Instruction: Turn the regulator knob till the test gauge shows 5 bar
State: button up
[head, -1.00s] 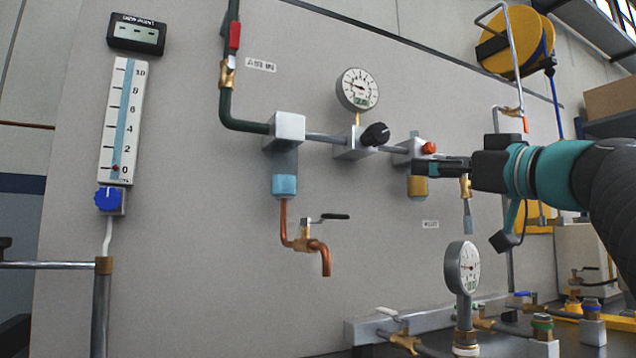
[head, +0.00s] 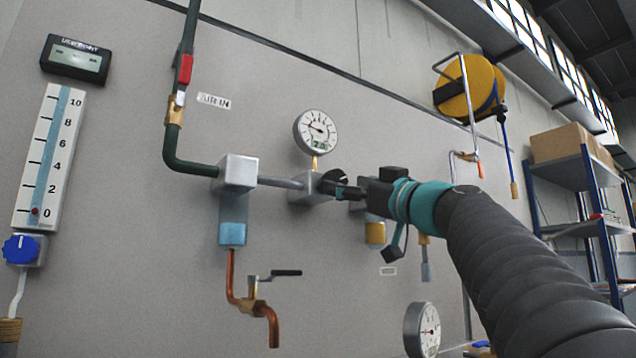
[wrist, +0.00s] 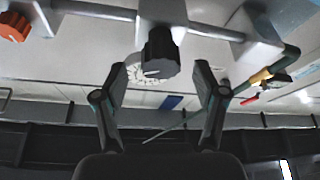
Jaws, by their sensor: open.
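The black regulator knob (head: 333,181) sits on a metal block under a round gauge (head: 316,132) on the wall panel. That gauge's small green digits look like 2-something. A second round gauge (head: 423,330), low at the right, is seen edge-on and its reading cannot be made out. My gripper (head: 341,192) is at the knob, coming from the right and partly covering it. In the wrist view the ribbed knob (wrist: 159,53) lies between the two spread fingertips and slightly past them, with gaps on both sides. The gripper is open and holds nothing.
A filter bowl (head: 232,233) and a copper tap (head: 257,305) hang left of the knob. An orange knob (wrist: 14,26) shows in the wrist view. A blue-knobbed flow tube (head: 22,248) is far left. A yellow hose reel (head: 468,85) and shelving stand at the right.

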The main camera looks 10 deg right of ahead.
aim_at(337, 175)
jog(key=shift+p+x, duration=0.5)
jog(key=shift+x, duration=1.1)
jog(key=shift+a, duration=0.1)
jog(key=c, duration=1.1)
